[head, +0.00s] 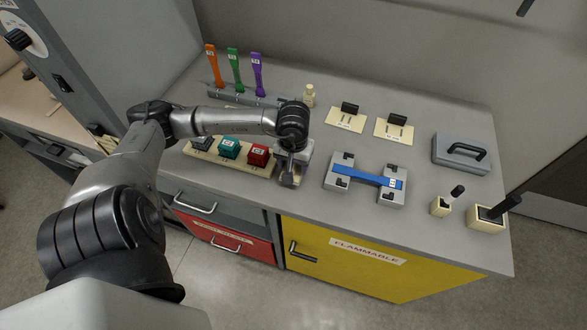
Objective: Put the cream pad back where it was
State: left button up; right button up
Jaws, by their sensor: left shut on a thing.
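My left gripper (288,178) is low over the counter, just right of the red cube. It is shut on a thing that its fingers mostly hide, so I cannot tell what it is. Two flat cream plates with black handles, a left one (338,121) and a right one (388,133), lie at the back. I cannot tell which cream thing is the pad. My right gripper is out of view.
A cream tray (203,153) holds a dark, a teal (229,148) and a red cube (257,154). Orange, green and purple tools stand in a rack behind. A blue bar (365,177) spans grey blocks. A grey handled block (455,155) is at right. Bare counter lies between.

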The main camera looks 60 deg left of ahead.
aim_at(294, 171)
pick_arm(q)
jog(key=shift+f, duration=1.65)
jog(key=shift+f+b, duration=0.2)
jog(key=shift+b, duration=0.15)
jog(key=o, duration=0.9)
jog(key=shift+r, duration=0.1)
